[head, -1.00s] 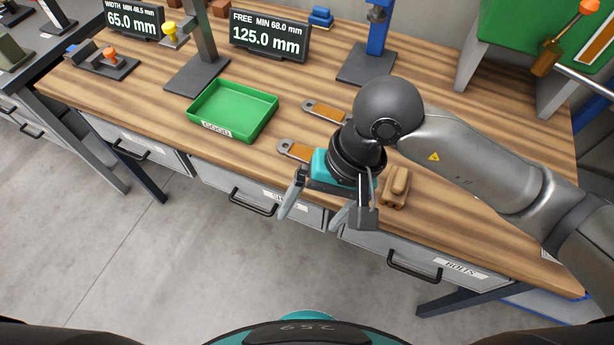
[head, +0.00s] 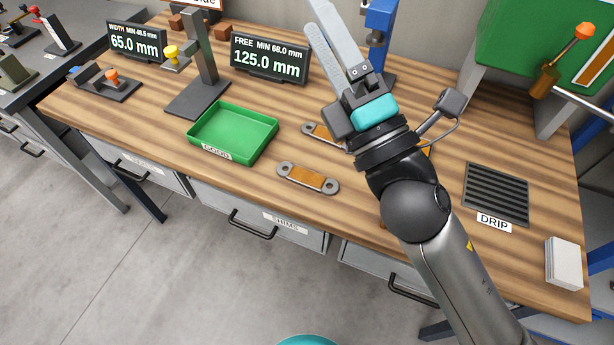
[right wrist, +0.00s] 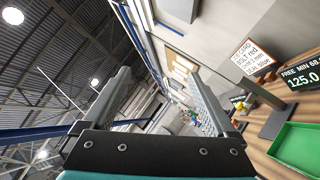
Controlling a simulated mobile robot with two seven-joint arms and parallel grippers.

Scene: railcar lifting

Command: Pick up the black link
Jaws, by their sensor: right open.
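I see no link that is plainly black. A flat link with grey eye ends and an orange-brown middle (head: 308,178) lies near the table's front edge. A second similar link (head: 319,131) lies behind it, partly hidden by my right gripper. An orange-brown piece (head: 427,149) shows beside the wrist, mostly covered. My right gripper (head: 320,14) is open and raised above the table, its fingers pointing to the back. In the right wrist view its fingers (right wrist: 160,75) are apart with nothing between them. My left gripper is not in view.
A green tray (head: 234,153), empty, stands left of the links. A measuring stand (head: 198,95) and two displays (head: 268,62) are behind it. A dark ribbed drip tray (head: 495,192) and a white block (head: 563,264) are at right.

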